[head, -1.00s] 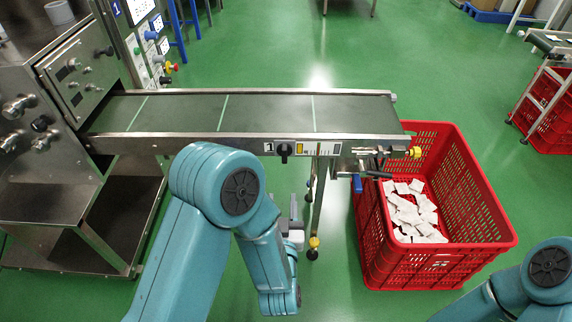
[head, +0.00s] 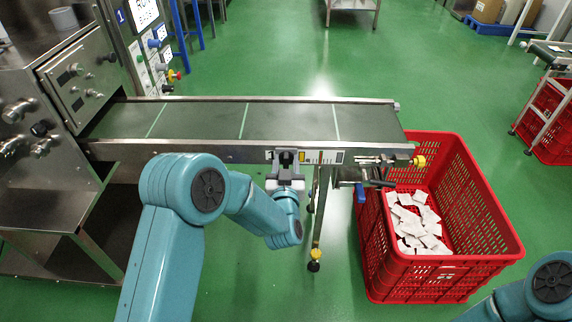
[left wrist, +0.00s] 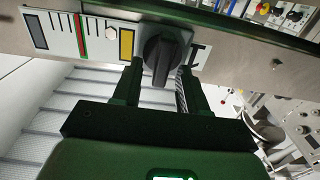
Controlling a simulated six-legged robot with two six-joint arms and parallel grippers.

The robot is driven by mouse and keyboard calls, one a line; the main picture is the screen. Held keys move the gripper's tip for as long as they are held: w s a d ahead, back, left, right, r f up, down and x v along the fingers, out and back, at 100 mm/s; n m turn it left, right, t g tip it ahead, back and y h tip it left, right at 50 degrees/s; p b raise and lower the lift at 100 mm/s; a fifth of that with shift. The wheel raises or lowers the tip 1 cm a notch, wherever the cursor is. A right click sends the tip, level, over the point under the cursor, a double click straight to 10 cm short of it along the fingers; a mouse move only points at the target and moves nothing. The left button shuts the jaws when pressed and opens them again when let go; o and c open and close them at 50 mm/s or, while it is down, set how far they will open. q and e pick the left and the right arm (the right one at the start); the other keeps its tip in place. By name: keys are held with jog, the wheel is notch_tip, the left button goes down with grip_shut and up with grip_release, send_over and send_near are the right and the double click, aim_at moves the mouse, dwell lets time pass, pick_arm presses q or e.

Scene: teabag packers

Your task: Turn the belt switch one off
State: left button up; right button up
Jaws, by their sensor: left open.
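The belt switch is a black rotary knob (left wrist: 160,55) on a pale plate (left wrist: 120,35) on the conveyor's steel front rail. In the left wrist view its grip ridge stands about upright, and "1" marks the plate's right end. My left gripper (left wrist: 160,70) is open, with one dark finger on each side of the knob's lower part. I cannot tell whether the fingers touch it. In the head view my left gripper (head: 287,172) is at the rail from below and partly covers the knob. Only part of my right arm shows at lower right; its gripper is out of view.
The green conveyor belt (head: 200,120) runs from a steel machine (head: 40,170) toward a red crate (head: 440,265) of white teabags. A blue-handled fitting (head: 361,193) and a yellow knob (head: 419,161) sit at the belt's right end. Green floor is open in front.

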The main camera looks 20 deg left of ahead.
pick_arm(q)
grip_shut()
